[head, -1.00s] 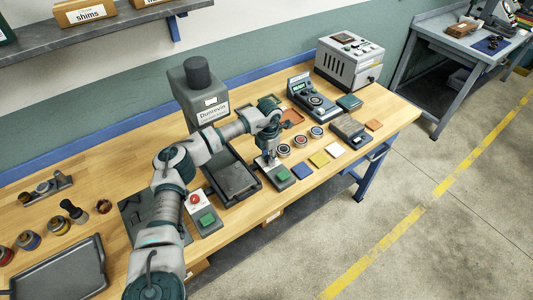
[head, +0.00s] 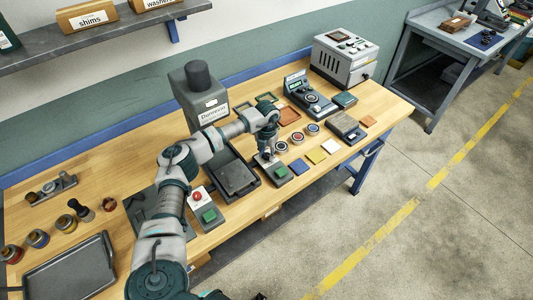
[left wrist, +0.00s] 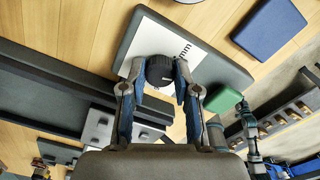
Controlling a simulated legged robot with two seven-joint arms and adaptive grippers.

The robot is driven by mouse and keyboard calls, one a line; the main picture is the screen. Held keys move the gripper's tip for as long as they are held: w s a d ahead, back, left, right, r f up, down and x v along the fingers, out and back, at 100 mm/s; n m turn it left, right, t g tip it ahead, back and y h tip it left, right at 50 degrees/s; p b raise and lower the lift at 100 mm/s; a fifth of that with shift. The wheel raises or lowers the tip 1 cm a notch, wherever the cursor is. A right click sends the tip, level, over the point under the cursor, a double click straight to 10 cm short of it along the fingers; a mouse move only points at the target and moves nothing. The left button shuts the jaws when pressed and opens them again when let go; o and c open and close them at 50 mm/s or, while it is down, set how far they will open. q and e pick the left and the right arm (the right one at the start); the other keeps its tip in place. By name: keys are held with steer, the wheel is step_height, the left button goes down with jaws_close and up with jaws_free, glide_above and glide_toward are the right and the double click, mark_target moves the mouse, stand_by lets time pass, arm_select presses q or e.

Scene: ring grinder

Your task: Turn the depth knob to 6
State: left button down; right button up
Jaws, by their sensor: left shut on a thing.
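The depth knob (left wrist: 158,71) is a round black knob on a grey control box with a white label plate (left wrist: 178,38) reading "mm" in the left wrist view. My left gripper (left wrist: 160,78) is shut on the knob, one blue-lined finger on each side. In the head view my left gripper (head: 267,155) reaches down to the control box (head: 276,182), by its green button (head: 281,171), and hides the knob. The scale numbers and knob pointer cannot be read. A jointed part in the left wrist view (left wrist: 248,130) may be my right arm; its jaws are unclear.
A dark tray (head: 236,178) lies left of the control box. A second box with red and green buttons (head: 208,214) stands nearer. Blue, yellow and white pads (head: 316,156) and several round tins (head: 297,138) lie to the right. The grinder (head: 200,95) stands behind.

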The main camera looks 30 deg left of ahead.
mark_target(267, 153)
arm_select(q)
steer(key=shift+w+r, duration=0.15)
steer(key=c, duration=1)
jaws_free()
steer(key=shift+o, duration=0.8)
steer(key=shift+w+a+f, duration=0.1)
steer(key=shift+a+f, duration=0.05)
steer(key=shift+f, duration=0.05)
step_height(267, 153, up, 12)
